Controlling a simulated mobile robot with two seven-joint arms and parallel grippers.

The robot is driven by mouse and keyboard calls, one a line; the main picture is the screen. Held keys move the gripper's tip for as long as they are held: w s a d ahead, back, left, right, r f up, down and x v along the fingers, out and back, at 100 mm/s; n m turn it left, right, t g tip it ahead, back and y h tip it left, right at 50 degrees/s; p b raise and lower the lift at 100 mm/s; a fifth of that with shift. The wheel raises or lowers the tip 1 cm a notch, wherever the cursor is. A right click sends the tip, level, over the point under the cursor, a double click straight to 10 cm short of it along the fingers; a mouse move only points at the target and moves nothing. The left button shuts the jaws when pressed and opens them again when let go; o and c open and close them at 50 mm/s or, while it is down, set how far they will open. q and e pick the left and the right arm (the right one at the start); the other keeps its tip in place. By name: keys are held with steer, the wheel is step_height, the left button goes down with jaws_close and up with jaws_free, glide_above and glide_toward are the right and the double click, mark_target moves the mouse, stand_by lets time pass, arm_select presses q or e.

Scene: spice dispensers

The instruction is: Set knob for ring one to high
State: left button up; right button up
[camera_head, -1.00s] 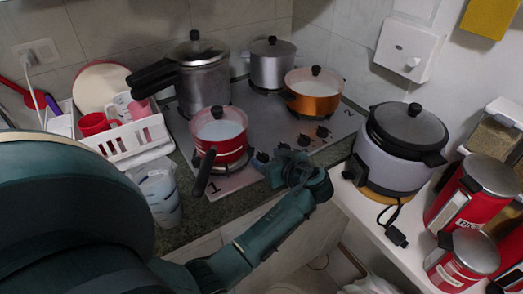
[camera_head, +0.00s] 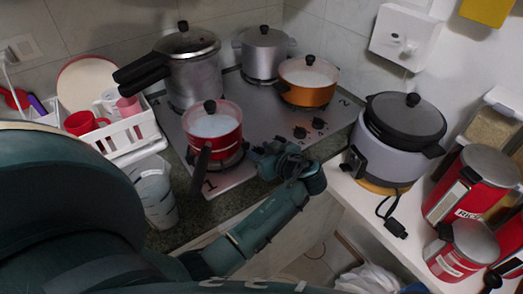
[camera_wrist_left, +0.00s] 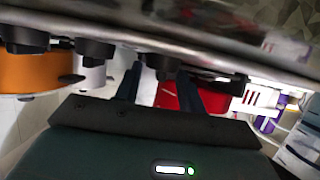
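The steel hob (camera_head: 240,112) carries a row of dark knobs along its front right edge. A "1" is printed near the red pot (camera_head: 214,136), at the end where the leftmost knob sits. My left gripper (camera_head: 262,151) is at that end of the row. In the left wrist view, a dark knob (camera_wrist_left: 161,67) sits between my two fingers (camera_wrist_left: 160,88), one on each side. I cannot tell whether they press on it. Two more knobs, a middle one (camera_wrist_left: 94,50) and an outer one (camera_wrist_left: 25,40), are clear of the fingers. The knob's setting is not readable.
The red pot's handle (camera_head: 201,172) sticks out over the front edge, left of my gripper. An orange pot (camera_head: 307,82), pressure cooker (camera_head: 190,68) and grey pot (camera_head: 263,54) stand on the hob. A rice cooker (camera_head: 390,146) stands to the right.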

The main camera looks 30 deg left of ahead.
arm_select(q)
steer(key=c, duration=0.6)
steer(key=shift+s+a+f+m+t+h+b, duration=0.1)
steer(key=shift+s+f+m+t+h+b, duration=0.1)
steer(key=shift+m+t+h+b, duration=0.4)
steer(key=shift+s+a+r+m+t+h+p, duration=0.1)
steer(key=shift+m+t+h+p, duration=0.15)
steer(key=shift+m+t, duration=0.35)
steer(key=shift+s+r+m+t+h+p, duration=0.15)
steer(key=shift+m+t+h, duration=0.2)
steer(key=shift+m+t, duration=0.25)
steer(key=shift+w+m+t+h, duration=0.15)
steer(key=shift+m+t+h, duration=0.65)
steer(key=shift+m+t, duration=0.25)
steer(key=o, duration=1)
